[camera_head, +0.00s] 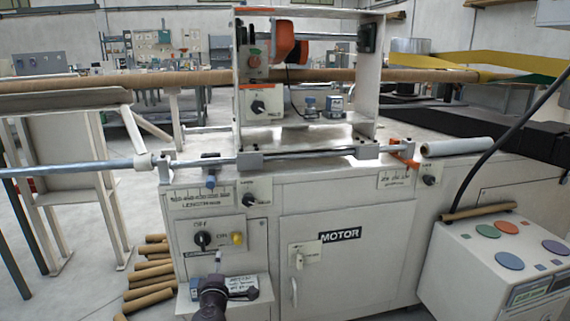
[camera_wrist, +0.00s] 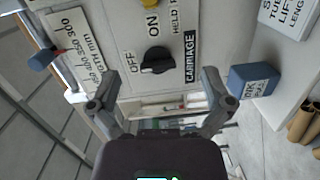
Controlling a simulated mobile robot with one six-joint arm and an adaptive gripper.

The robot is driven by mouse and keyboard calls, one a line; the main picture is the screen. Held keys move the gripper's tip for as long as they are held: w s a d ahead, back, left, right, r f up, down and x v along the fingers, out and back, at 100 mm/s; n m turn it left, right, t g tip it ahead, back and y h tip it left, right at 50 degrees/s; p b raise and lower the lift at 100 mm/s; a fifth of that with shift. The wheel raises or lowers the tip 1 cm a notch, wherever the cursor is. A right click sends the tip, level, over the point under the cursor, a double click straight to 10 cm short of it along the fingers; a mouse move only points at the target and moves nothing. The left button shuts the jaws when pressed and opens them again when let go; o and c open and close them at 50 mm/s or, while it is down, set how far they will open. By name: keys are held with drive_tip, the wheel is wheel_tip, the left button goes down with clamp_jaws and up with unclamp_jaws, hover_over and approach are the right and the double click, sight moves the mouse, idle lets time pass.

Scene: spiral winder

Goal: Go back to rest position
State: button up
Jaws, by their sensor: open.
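My gripper (camera_wrist: 158,76) is open, with its two grey fingers spread and nothing between them. In the wrist view, the black OFF/ON knob (camera_wrist: 156,60) marked CARRIAGE lies ahead of the gap between the fingers. I cannot tell the exact distance, but no finger visibly touches it. In the head view, the dark end of my arm shows at the bottom, in front of the winder's lower left, below the same black knob (camera_head: 202,239). My gripper's fingers are hard to make out there.
The white winder cabinet (camera_head: 335,265) with its MOTOR door fills the middle. A blue labelled block (camera_wrist: 252,80) sits close beside the right finger in the wrist view. Cardboard tubes (camera_head: 150,275) lie on the floor at left. A white control box (camera_head: 500,260) stands at right.

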drive_tip(key=w+d+f+m+g+h+p, duration=0.15)
drive_tip(key=d+f+m+g+h, duration=0.35)
drive_tip(key=d, duration=0.7)
drive_tip(key=w+d+m+g+h+p, duration=0.1)
drive_tip(key=d+m+g+h+p, duration=0.15)
drive_tip(key=d+m, duration=0.65)
drive_tip(key=s+d+f+m+g+y+p, duration=0.1)
drive_tip(key=s+d+m+g+y+p, duration=0.15)
drive_tip(key=s+d+g, duration=0.4)
drive_tip(key=s+d+f+m+g+y+p, duration=0.2)
drive_tip(key=s+d+g+y+p, duration=0.15)
drive_tip(key=d, duration=0.55)
wheel_tip(320, 180, up, 38)
drive_tip(key=p, duration=3.7)
drive_tip(key=shift+s+a, duration=0.25)
drive_tip(key=shift+s, duration=0.1)
